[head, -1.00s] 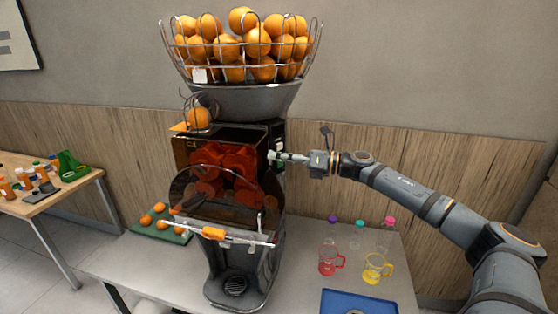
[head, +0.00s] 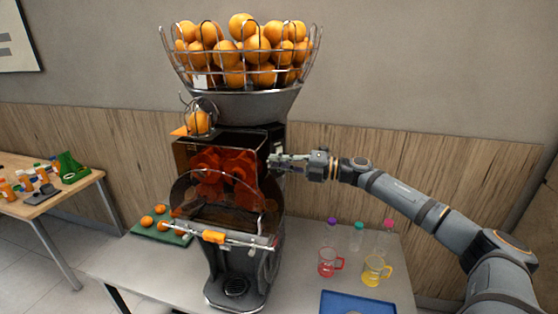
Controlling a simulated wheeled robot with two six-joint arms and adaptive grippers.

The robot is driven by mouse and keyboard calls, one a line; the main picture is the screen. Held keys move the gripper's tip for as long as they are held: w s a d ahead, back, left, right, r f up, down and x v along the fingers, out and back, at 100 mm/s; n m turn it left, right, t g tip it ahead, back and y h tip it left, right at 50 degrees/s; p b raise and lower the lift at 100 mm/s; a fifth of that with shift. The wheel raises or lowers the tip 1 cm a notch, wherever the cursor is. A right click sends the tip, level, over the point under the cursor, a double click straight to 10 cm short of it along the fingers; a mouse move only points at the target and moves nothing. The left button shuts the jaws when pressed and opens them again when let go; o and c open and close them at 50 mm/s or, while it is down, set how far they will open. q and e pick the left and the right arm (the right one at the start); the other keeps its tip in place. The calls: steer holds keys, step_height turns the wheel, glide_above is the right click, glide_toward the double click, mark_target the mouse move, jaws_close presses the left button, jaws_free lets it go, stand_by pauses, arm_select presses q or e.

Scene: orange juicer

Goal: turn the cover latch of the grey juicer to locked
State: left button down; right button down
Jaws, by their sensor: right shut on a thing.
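The grey juicer (head: 262,140) stands on the table with a wire basket of oranges on top. Its dark see-through cover (head: 205,205) is at the front, with orange-red pressing parts behind it. My right gripper (head: 274,161) is at the upper right side of the juicer, at the cover's edge. It is shut on a small part there, which looks like the cover latch; the fingers hide most of it, so its exact angle cannot be told. My left gripper is not in view.
A red jug (head: 328,263), a yellow jug (head: 374,271) and several capped bottles stand right of the juicer. A blue tray (head: 340,301) is at the table's front. A green tray (head: 178,237) with oranges lies left. A side table (head: 62,196) is farther left.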

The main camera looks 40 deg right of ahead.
steer(key=shift+m, duration=0.9)
steer(key=c, duration=1.4)
jaws_free()
steer(key=shift+f, duration=0.1)
